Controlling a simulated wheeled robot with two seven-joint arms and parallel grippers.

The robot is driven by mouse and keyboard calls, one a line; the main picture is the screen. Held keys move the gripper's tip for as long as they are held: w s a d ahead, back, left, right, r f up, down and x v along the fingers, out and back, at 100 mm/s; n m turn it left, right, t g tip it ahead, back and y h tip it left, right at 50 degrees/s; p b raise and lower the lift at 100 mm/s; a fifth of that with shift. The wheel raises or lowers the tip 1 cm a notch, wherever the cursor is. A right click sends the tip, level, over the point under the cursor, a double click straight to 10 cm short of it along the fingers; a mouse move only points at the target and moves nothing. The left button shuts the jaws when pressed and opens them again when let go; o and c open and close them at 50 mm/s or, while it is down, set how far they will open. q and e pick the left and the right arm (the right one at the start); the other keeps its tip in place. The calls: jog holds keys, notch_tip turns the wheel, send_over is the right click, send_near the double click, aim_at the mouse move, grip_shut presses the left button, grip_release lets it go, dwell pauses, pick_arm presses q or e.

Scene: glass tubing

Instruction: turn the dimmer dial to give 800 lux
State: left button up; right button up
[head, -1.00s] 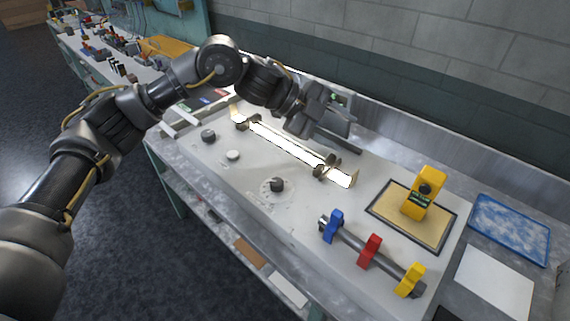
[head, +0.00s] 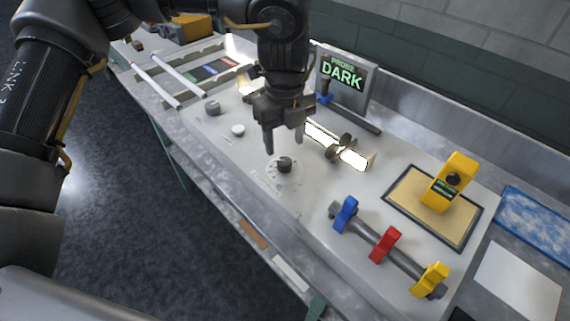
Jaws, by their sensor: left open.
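A dark round dial (head: 285,165) with a ring of pale marks around it sits on the white bench top; I take it to be the dimmer dial. My left gripper (head: 283,143) points down just above and behind it. Its fingers are apart and empty, and it does not appear to touch the dial. A yellow meter (head: 452,182) with a small display, too small to read, stands on a tan mat (head: 408,202). My right gripper is out of view.
A grey knob (head: 212,108) and a white button (head: 238,130) are left of the dial. A screen (head: 342,76) reads "DARK". Blue (head: 346,213), red (head: 385,244) and yellow (head: 431,279) clamps sit on a bar at front right. A blue tray (head: 538,226) is far right.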

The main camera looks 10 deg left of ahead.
aim_at(285, 161)
pick_arm(q)
notch_tip(285, 161, down, 4)
jog(key=shift+b, duration=1)
notch_tip(285, 161, down, 2)
jog(key=shift+f+b, duration=0.1)
jog(key=shift+b, duration=0.6)
jog(key=c, duration=1)
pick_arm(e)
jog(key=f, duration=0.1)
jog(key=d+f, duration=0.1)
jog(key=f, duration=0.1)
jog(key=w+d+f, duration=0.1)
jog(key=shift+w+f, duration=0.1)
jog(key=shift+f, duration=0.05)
